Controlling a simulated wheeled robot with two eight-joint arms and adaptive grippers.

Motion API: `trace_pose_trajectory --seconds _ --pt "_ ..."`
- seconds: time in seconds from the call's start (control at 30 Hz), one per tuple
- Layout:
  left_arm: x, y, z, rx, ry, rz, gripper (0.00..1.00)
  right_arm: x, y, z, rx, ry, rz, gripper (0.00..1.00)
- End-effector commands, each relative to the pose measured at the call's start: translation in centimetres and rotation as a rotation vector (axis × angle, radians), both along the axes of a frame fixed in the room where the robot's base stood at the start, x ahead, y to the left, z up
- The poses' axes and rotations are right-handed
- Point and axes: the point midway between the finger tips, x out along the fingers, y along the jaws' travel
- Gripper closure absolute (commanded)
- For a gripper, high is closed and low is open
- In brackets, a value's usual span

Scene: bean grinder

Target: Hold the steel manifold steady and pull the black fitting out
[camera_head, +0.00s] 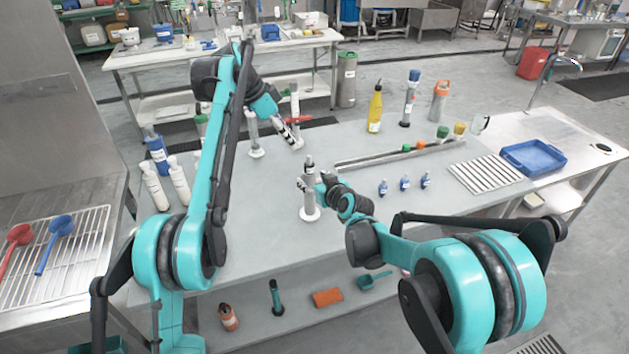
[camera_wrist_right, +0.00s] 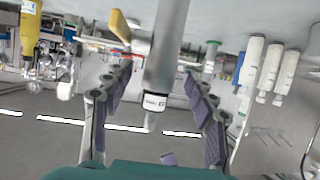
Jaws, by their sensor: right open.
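A steel manifold (camera_head: 311,200), an upright cylinder on a round base, stands on the grey table near the middle. The black fitting (camera_head: 309,161) is at its top. In the right wrist view, which looks upside down, the steel column (camera_wrist_right: 170,55) hangs from above and ends in a black, labelled fitting (camera_wrist_right: 155,102). My right gripper (camera_head: 303,184) is open beside the column; in its wrist view the spread fingers (camera_wrist_right: 158,112) lie either side of the fitting. My left gripper (camera_head: 292,138) is farther back, near a red-handled piece (camera_head: 297,119); its jaw state is unclear.
Another steel upright (camera_head: 254,138) stands at the back left. White bottles (camera_head: 178,180) stand at the left edge. Small blue bottles (camera_head: 404,184), a long metal channel (camera_head: 390,156), a slatted rack (camera_head: 485,174) and a blue tray (camera_head: 533,157) lie to the right. The front-middle tabletop is clear.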

Motion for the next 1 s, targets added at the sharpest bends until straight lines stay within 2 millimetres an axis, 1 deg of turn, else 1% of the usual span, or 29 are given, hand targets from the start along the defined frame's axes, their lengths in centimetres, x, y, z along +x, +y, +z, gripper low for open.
trace_pose_trajectory --seconds 0.3,0.43,0.6,0.83,0.87,0.9,0.97,1.0 --pt "0.0 0.0 0.0 0.000 0.000 0.000 0.66 4.0 1.8 -1.8 0.000 0.001 0.001 0.43" --pt "0.0 0.0 0.0 0.000 0.000 0.000 0.66 5.3 2.3 -2.4 -0.001 0.001 0.000 0.43" --pt "0.0 0.0 0.0 0.000 0.000 0.000 0.66 6.2 2.7 -2.8 0.000 0.001 0.000 0.43" --pt "0.0 0.0 0.0 0.000 0.000 0.000 0.66 6.2 2.7 -2.8 0.000 0.001 0.000 0.43" --pt "0.0 0.0 0.0 0.000 0.000 0.000 0.66 6.2 2.7 -2.8 0.000 0.001 0.000 0.46" --pt "0.0 0.0 0.0 0.000 0.000 0.000 0.66 6.2 2.7 -2.8 0.000 0.001 0.000 0.56" --pt "0.0 0.0 0.0 0.000 0.000 0.000 0.66 6.2 2.7 -2.8 0.000 0.001 0.000 0.72" --pt "0.0 0.0 0.0 0.000 0.000 0.000 0.66 6.2 2.7 -2.8 0.000 0.001 0.000 0.82"
